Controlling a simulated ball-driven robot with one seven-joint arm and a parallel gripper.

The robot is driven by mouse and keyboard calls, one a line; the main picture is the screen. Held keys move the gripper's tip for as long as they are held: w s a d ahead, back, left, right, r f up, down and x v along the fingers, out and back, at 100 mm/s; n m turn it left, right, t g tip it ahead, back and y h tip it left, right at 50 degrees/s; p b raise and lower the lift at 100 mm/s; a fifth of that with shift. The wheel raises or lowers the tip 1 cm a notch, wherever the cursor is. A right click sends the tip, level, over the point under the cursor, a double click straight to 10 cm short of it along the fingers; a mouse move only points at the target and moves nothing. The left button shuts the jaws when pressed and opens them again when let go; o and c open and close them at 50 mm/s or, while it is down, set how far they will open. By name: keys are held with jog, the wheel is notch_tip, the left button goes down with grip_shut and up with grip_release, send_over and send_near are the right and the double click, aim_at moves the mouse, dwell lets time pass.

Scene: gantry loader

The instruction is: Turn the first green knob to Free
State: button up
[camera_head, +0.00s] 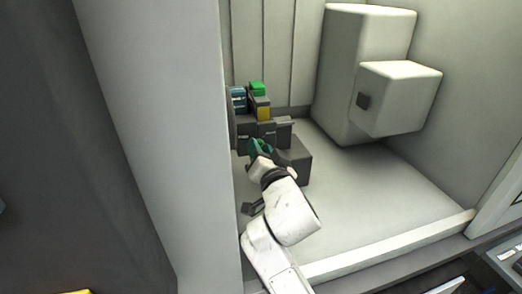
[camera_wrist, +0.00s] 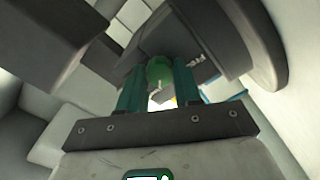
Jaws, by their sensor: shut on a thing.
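My gripper (camera_wrist: 158,85) shows in the wrist view with its two green fingers on either side of a round green knob (camera_wrist: 159,68). The jaws are shut on this knob. The knob sits against a dark grey block (camera_wrist: 185,40). In the head view my gripper (camera_head: 260,147) is at the front of the dark grey mechanism (camera_head: 246,130) inside the machine, and the arm hides part of it.
A white box-shaped unit (camera_head: 400,95) stands at the right. A pale wall (camera_head: 160,120) rises close on the left. The light floor (camera_head: 375,200) at right is clear.

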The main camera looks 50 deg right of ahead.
jog(key=shift+n, duration=0.3)
jog(key=shift+n+p, duration=2.95)
jog(key=shift+n, duration=5.55)
jog(key=o, duration=1)
jog(key=shift+o, duration=0.2)
jog(key=shift+s+a, duration=0.1)
